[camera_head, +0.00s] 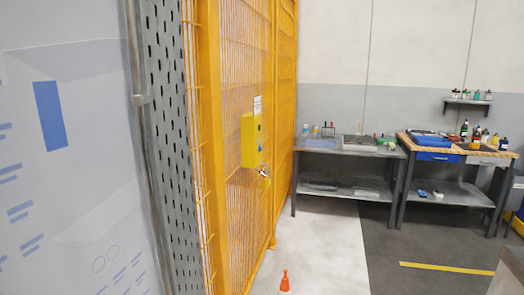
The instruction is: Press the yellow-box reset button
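A yellow box (249,140) is mounted on the yellow mesh fence near the middle of the view. Its narrow right face carries small controls, with a small blue one (259,127) in sight. They are too small to tell apart, and I cannot tell which is the reset button. A small label (257,105) sits just above the box. A small metallic and reddish item (263,171) shows just below it. Neither of my grippers is in view.
A perforated grey panel (172,130) and a whiteboard-like sheet (60,170) fill the left. An orange cone (285,281) stands on the pale floor (325,255). A grey workbench (345,150) and a wood-topped bench (465,150) line the back. Floor before them looks clear.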

